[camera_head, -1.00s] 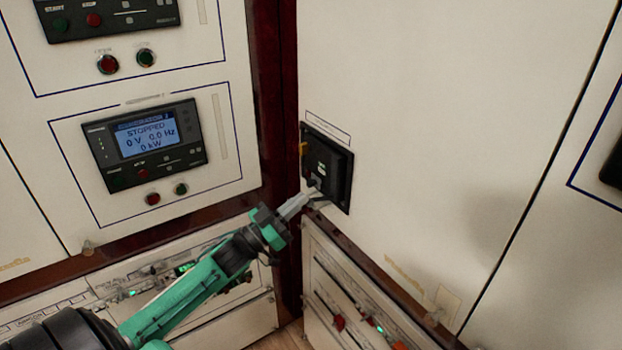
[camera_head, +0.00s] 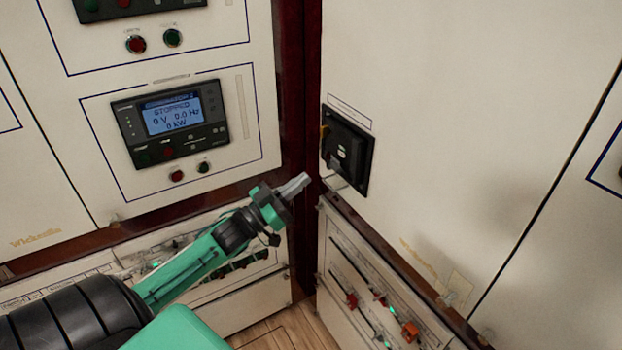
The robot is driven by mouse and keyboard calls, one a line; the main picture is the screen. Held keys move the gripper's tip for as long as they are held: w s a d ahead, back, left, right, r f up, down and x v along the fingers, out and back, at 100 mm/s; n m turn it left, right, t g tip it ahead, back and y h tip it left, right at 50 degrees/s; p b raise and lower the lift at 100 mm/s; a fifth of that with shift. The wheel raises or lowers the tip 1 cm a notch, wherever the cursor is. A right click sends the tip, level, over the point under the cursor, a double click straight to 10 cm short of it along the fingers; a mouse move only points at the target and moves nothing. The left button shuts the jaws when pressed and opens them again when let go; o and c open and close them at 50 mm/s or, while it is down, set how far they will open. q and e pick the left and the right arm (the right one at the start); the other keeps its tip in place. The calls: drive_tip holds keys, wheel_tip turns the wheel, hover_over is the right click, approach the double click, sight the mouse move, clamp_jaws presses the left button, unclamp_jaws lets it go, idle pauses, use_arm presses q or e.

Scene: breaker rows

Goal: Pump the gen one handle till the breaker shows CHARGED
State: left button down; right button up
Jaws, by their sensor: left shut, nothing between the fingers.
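The black breaker unit (camera_head: 347,150) is set in the white cabinet panel right of the corner. A small yellow part shows at its left edge and a pale window on its face. The charge indicator is too small to read, and I cannot make out the handle clearly. My left gripper (camera_head: 303,180) is shut and empty, a little left of and below the breaker, apart from it. The generator display (camera_head: 173,115) on the left panel reads STOPPED, 0 V, 0.0 Hz, 0 kW. My right gripper is not in view.
A red button (camera_head: 176,175) and a green button (camera_head: 204,167) sit below the display. Lower panels with small switches, including an orange one (camera_head: 410,332), run beneath both cabinets. A dark red post (camera_head: 299,90) stands in the corner. Wooden floor (camera_head: 285,330) shows below.

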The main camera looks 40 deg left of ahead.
use_arm(q)
drive_tip(key=shift+r+b+v, duration=0.15)
drive_tip(key=shift+b+v, duration=0.1)
drive_tip(key=shift+v, duration=0.95)
drive_tip(key=shift+r+b+v, duration=0.15)
drive_tip(key=shift+b+v, duration=0.1)
drive_tip(key=shift+v, duration=1)
drive_tip(key=shift+s, duration=0.15)
